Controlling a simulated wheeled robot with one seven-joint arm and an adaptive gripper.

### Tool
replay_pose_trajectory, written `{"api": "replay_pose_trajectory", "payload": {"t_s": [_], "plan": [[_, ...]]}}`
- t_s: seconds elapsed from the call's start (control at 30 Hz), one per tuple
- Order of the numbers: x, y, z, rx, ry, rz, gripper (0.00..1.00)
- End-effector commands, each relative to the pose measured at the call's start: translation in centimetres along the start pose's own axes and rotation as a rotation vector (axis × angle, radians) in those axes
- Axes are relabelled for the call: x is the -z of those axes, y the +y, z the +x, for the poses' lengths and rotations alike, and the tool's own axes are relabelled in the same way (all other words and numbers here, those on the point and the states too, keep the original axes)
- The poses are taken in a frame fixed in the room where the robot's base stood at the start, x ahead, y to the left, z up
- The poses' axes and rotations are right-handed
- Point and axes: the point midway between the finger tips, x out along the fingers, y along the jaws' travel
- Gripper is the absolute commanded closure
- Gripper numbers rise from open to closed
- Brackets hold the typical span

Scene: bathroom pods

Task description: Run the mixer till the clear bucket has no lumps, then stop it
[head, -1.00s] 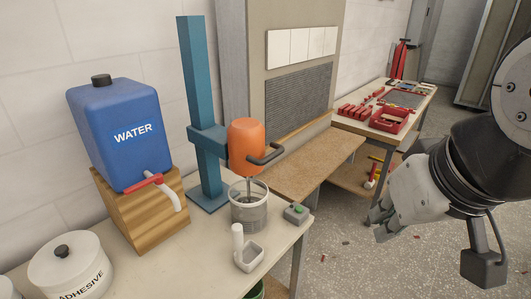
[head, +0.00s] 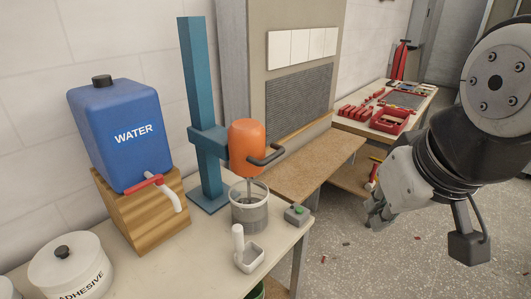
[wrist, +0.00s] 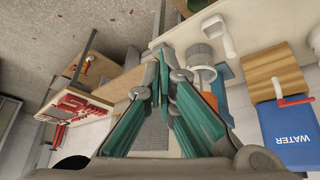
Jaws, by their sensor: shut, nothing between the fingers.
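The clear bucket (head: 249,216) stands on the bench under the mixer and holds grey mix. Single lumps are too small to tell. The orange mixer (head: 246,147) hangs on a teal stand (head: 208,145), its shaft down in the bucket. A small grey switch box with a green button (head: 297,213) sits just right of the bucket. I cannot tell from the frames whether the shaft is turning. My gripper (head: 372,219) is shut and empty, in the air right of the bench, apart from the switch box.
A blue water tank (head: 120,135) with a red tap stands on a wooden block at left. A white adhesive tub (head: 72,268) is at front left. A red toolbox (head: 389,120) is on the far table.

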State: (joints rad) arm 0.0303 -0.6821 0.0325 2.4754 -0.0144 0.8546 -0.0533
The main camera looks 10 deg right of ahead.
Motion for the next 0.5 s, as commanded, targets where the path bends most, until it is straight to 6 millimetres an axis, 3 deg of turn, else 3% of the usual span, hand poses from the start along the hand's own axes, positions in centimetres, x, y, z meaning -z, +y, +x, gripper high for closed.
{"api": "replay_pose_trajectory", "payload": {"t_s": [0.27, 0.5], "plan": [[6.0, 1.0, 5.0, -0.068, -0.018, -0.232, 1.00], [10.7, 1.3, 10.8, -0.074, -0.022, -0.449, 1.00]]}}
